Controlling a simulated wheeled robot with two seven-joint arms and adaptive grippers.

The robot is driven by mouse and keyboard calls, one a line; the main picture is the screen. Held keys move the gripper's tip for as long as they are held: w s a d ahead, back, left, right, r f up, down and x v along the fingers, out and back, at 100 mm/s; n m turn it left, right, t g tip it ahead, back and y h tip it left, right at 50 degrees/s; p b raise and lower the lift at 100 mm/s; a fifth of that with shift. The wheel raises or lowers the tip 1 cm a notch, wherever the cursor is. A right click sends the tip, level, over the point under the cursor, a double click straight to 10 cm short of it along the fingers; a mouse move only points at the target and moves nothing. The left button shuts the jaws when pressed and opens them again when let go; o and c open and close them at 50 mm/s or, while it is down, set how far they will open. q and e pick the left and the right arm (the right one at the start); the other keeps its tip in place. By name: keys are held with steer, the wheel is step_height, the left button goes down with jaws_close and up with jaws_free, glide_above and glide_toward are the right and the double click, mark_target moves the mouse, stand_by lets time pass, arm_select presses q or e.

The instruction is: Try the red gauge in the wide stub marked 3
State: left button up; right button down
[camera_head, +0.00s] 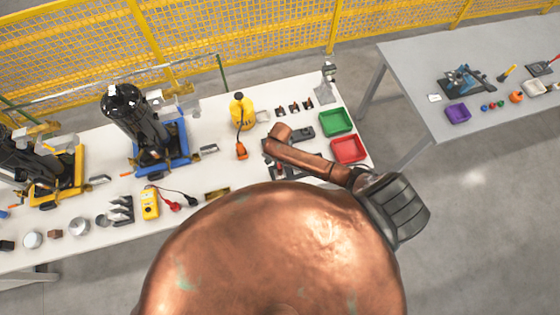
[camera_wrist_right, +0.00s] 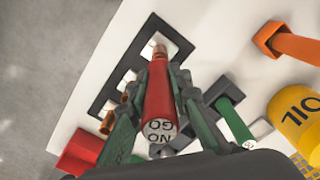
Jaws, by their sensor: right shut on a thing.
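The red gauge (camera_wrist_right: 158,100), its end face lettered NO GO, is held between the fingers of my right gripper (camera_wrist_right: 160,84) in the wrist view. Its far end points at a copper stub (camera_wrist_right: 160,50) on a dark plate (camera_wrist_right: 107,82) with white squares. I cannot tell whether the gauge's tip is inside that stub or just above it. Smaller copper stubs (camera_wrist_right: 107,122) stand on the same plate. No number 3 is readable. In the head view my right gripper (camera_head: 281,171) is small and dark over the bench. My left gripper is not in view.
A green gauge (camera_wrist_right: 238,127) lies beside the right finger, at a dark holder. A yellow OIL can (camera_wrist_right: 300,115) and an orange part (camera_wrist_right: 284,42) are to the right. Green (camera_head: 337,121) and red (camera_head: 349,149) trays sit at the bench's right end. Copper-coloured parts block the head view's lower middle.

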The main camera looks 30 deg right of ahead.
steer(key=shift+r+p, duration=0.1)
steer(key=shift+p, duration=0.3)
stand_by(0.3)
steer(key=shift+f+b, duration=0.3)
steer(key=shift+f, duration=0.25)
stand_by(1.1)
steer(key=shift+s+f, duration=0.1)
stand_by(1.8)
steer(key=shift+r, duration=1.6)
steer(key=shift+r, duration=2)
